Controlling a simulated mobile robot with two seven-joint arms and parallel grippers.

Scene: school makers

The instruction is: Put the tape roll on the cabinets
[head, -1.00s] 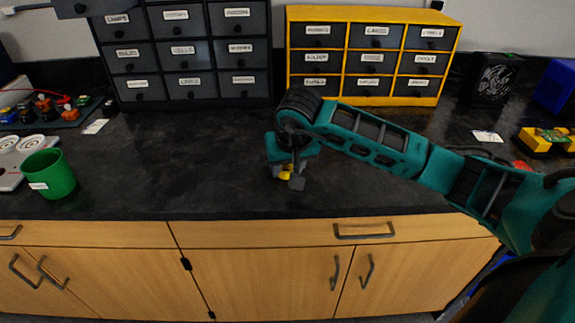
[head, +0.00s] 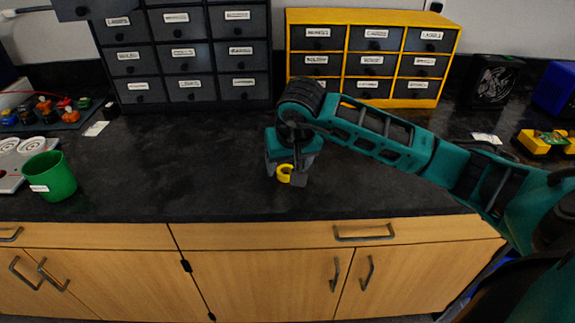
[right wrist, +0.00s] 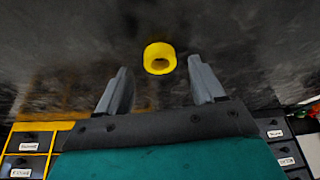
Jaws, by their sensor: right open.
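The yellow tape roll (head: 284,173) lies on the black countertop, partly hidden by my right gripper in the head view. In the right wrist view the tape roll (right wrist: 160,58) lies flat, just beyond and between the fingertips. My right gripper (head: 287,176) is open, pointing down close over the tape roll; both fingers (right wrist: 158,75) show apart with nothing between them. The cabinets are a yellow-framed drawer unit (head: 373,17) and a dark drawer unit (head: 263,60), both at the back of the counter. My left gripper is not in view.
A green cup (head: 50,176) stands at the left. A black box (head: 492,80) and a yellow part with a green board (head: 545,141) are at the right. The countertop (head: 180,165) is clear left of my right gripper.

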